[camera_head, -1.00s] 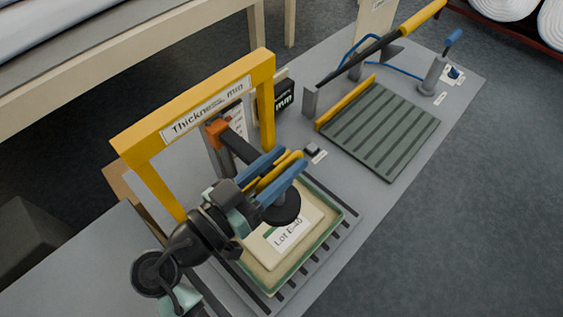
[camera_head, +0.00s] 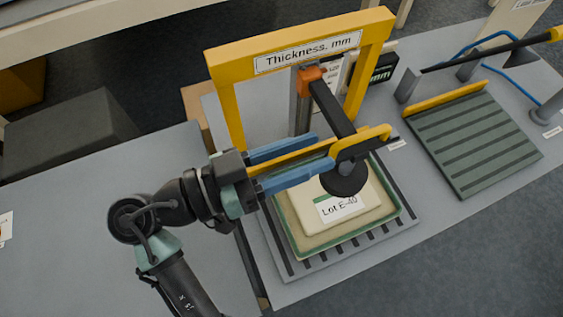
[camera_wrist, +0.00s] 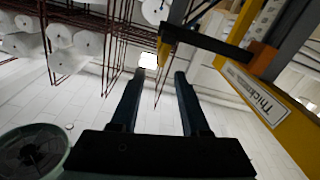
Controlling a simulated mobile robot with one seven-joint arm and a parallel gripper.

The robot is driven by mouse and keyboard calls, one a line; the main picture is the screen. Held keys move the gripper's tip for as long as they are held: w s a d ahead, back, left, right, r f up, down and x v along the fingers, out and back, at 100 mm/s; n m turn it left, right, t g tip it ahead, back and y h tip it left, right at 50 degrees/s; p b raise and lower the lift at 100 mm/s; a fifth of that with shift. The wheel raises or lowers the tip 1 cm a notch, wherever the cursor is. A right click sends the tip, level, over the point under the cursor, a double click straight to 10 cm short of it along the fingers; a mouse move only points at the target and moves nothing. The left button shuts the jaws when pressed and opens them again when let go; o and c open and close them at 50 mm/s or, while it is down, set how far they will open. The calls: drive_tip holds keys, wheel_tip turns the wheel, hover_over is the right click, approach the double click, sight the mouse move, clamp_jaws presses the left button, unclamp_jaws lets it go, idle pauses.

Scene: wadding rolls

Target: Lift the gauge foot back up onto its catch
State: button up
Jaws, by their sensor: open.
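The gauge foot (camera_head: 346,182) is a dark round disc under a black arm (camera_head: 332,108), low over the cream block labelled Lot E-40 (camera_head: 370,212). I cannot tell whether it touches the block. The arm joins an orange piece (camera_head: 311,76) on a grey post inside the yellow Thickness frame (camera_head: 222,100). A yellow handle (camera_head: 372,136) is at the arm's front end. My gripper (camera_head: 324,152) is open, its blue fingers reaching from the left towards the handle. In the wrist view, yellow (camera_wrist: 166,48) shows just beyond the fingertips; the catch is not clearly visible.
The block lies in a green-rimmed tray (camera_head: 298,256) on a slotted base. A ribbed green plate (camera_head: 475,145) with a yellow edge and a long black lever (camera_head: 490,55) stand to the right. Bare grey table (camera_head: 70,220) lies left of my arm.

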drive_tip(key=v, duration=0.3)
drive_tip(key=shift+s+a+b, duration=0.15)
drive_tip(key=shift+a+b, duration=0.1)
drive_tip(key=shift+b, duration=0.05)
idle(0.3)
drive_tip(key=w+d+r+n+t+y, duration=0.1)
drive_tip(key=w+r+n+t+y, duration=0.35)
drive_tip(key=w, duration=0.55)
drive_tip(key=w+a+r+n+t+y, duration=0.1)
drive_tip(key=w+r+t+y, duration=0.2)
drive_tip(key=r, duration=0.4)
drive_tip(key=w+r+n+t+y, duration=0.2)
drive_tip(key=w+r+t+y, duration=0.15)
drive_tip(key=r, duration=0.25)
drive_tip(key=s+r+n+t+y, duration=0.2)
drive_tip(key=s+r+t, duration=0.3)
drive_tip(key=r, duration=0.6)
drive_tip(key=s+r+n+t+y, duration=0.2)
drive_tip(key=s+r+t+y, duration=0.2)
drive_tip(key=s+r, duration=0.3)
wheel_tip(320, 180, up, 5)
drive_tip(key=shift+a+r+t, duration=0.1)
drive_tip(key=shift+a+t, duration=0.25)
drive_tip(key=shift+t, duration=0.25)
